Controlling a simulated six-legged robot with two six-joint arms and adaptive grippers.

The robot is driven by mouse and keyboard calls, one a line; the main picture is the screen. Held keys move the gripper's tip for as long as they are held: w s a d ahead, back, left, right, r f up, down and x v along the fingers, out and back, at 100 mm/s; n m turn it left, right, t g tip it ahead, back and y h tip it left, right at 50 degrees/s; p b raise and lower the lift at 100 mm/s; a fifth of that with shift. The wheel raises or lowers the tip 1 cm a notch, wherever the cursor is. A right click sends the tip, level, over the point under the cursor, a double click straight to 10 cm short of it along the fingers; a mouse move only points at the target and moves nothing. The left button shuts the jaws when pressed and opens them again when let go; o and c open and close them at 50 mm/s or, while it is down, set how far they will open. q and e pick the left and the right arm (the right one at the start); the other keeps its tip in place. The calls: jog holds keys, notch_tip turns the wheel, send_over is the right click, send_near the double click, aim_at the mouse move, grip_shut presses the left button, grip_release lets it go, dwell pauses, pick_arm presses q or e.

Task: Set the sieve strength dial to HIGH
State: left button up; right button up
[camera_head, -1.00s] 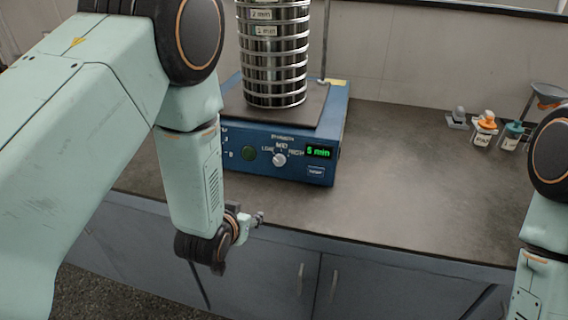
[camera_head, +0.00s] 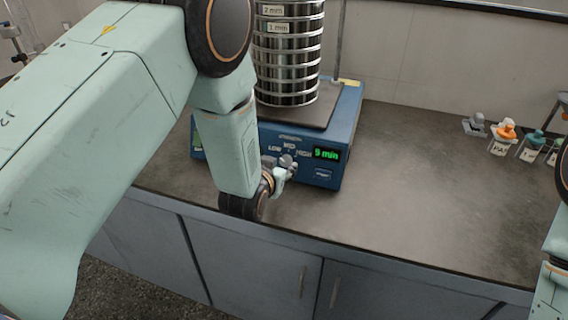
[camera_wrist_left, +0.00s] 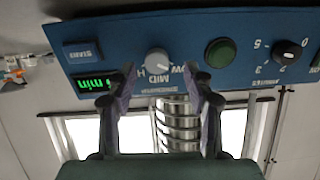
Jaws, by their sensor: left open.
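The strength dial (camera_wrist_left: 158,62) is a pale round knob on the blue front panel of the sieve shaker (camera_head: 350,122). In the left wrist view the picture is upside down, and parts of the LOW, MID and HIGH labels show around the dial. I cannot tell where its pointer stands. My left gripper (camera_wrist_left: 159,72) is open, with one fingertip on each side of the dial in that view; contact cannot be made out. In the head view the left gripper (camera_head: 284,170) is in front of the panel and mostly covers the dial. My right gripper is out of view.
A steel sieve stack (camera_head: 288,60) stands on the shaker. The panel has a green button (camera_wrist_left: 220,53), a black timer knob (camera_wrist_left: 288,52), a START button (camera_wrist_left: 83,52) and a green display (camera_head: 326,154). Small bottles (camera_head: 503,138) stand at right. The counter (camera_head: 420,190) between is clear.

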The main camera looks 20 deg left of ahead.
aim_at(285, 161)
pick_arm(q)
jog(key=shift+w+d+f, duration=0.2)
jog(key=shift+w, duration=0.4)
jog(key=shift+w+d+f, duration=0.15)
jog(key=shift+w+f, duration=0.05)
jog(key=shift+w, duration=0.4)
jog(key=shift+w+a+f, duration=0.25)
jog(key=shift+w+a, duration=0.05)
jog(key=shift+w, duration=0.15)
jog(key=shift+d, duration=0.15)
jog(key=shift+s+d+r, duration=0.1)
jog(key=shift+r, duration=0.05)
jog(key=shift+c, duration=1.4)
jog(key=c, duration=0.3)
grip_shut()
